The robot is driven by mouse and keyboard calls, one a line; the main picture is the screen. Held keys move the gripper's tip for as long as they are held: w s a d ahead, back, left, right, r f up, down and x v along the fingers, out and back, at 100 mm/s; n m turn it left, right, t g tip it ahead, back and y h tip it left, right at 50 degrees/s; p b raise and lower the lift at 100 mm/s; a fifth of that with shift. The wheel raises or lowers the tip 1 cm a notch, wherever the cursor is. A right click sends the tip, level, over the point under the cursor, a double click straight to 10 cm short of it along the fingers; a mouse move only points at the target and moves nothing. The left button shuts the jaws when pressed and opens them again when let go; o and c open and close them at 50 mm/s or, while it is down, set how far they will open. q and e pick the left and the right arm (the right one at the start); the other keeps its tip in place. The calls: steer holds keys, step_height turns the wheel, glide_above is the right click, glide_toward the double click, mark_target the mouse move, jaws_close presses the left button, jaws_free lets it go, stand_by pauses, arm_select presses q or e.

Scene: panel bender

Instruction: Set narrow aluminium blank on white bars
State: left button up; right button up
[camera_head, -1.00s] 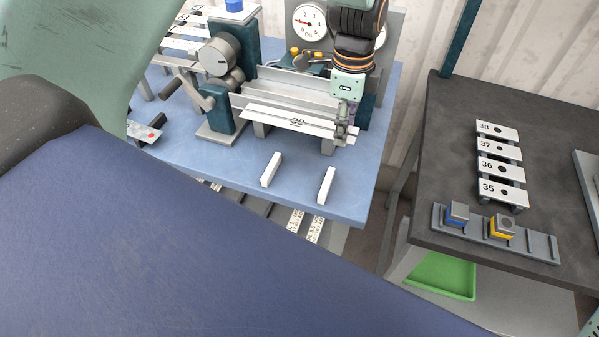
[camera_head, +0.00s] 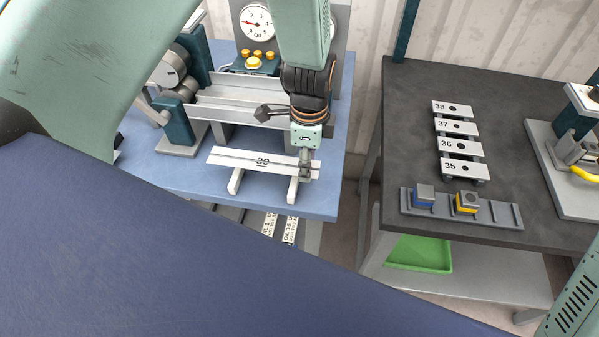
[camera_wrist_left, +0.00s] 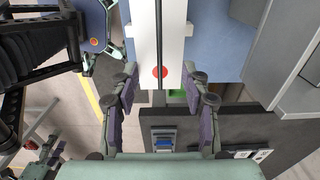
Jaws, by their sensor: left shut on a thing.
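My left gripper (camera_head: 305,166) is shut on the blank's right end. In the left wrist view the gripper (camera_wrist_left: 160,92) has its fingers on either side of the blank's end (camera_wrist_left: 160,50), which bears a red dot and a dark lengthwise line.
The bender (camera_head: 240,100) with its crank and dial stands just behind the blank. The blue table's (camera_head: 320,195) front right corner is clear. A dark table (camera_head: 400,110) across a gap holds numbered plates (camera_head: 457,147) and a rail (camera_head: 507,214) with blue and yellow blocks.

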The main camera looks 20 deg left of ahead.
arm_select(q)
steer(key=shift+s+f, duration=0.15)
steer(key=shift+f, duration=0.6)
steer(key=f, duration=0.3)
steer(key=shift+w+a+f, duration=0.1)
steer(key=shift+w+f, duration=0.15)
steer(key=shift+f, duration=0.1)
steer(key=shift+s, duration=0.2)
steer(key=o, duration=1.1)
steer(key=shift+w+f, duration=0.15)
steer(key=shift+w, duration=0.05)
steer(key=shift+c, duration=0.2)
steer(key=shift+s, duration=0.1)
